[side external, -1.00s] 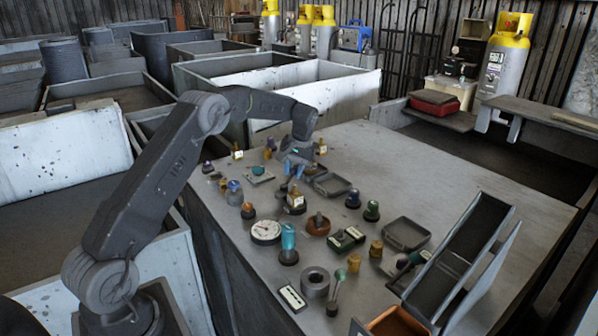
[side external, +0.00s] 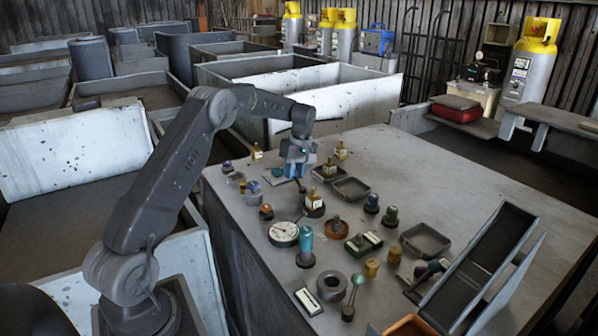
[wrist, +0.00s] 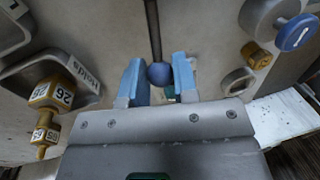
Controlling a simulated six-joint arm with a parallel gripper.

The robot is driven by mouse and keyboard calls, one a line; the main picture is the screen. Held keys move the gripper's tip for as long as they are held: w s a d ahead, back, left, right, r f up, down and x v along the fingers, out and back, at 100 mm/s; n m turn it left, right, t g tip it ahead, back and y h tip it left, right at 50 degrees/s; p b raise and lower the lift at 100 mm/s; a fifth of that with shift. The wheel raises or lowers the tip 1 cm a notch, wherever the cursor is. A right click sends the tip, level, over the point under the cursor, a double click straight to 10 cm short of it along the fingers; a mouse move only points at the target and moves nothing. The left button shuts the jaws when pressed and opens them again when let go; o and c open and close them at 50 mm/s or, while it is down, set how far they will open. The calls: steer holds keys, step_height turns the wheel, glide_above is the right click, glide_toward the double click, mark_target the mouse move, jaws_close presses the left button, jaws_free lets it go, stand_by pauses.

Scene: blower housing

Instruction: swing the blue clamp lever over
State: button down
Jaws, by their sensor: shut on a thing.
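The blue clamp lever shows in the wrist view as a round blue knob (wrist: 159,74) on a dark rod that runs up out of the frame. My gripper (wrist: 158,80) has one pale blue finger on each side of the knob and is shut on it. In the side view my gripper (side external: 297,170) is low over the far left part of the table, beside a small plate (side external: 277,178) with a teal part. The knob is hidden by the fingers there, and the clamp's base cannot be made out.
Brass weights (wrist: 50,95) stand left of my gripper in the wrist view; a blue disc (wrist: 294,33) and a ring (wrist: 238,81) are to the right. In the side view a dark tray (side external: 351,189) and a dial (side external: 284,234) stand nearby.

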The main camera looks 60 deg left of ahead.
steer(key=shift+s+n, duration=0.3)
steer(key=shift+n, duration=0.2)
steer(key=shift+s, duration=0.1)
steer(key=c, duration=0.9)
jaws_free()
steer(key=shift+r, duration=0.1)
step_height(320, 180, up, 13)
steer(key=w, duration=0.2)
steer(key=shift+w+r, duration=0.15)
steer(key=shift+w, duration=0.2)
steer(key=shift+a, duration=0.1)
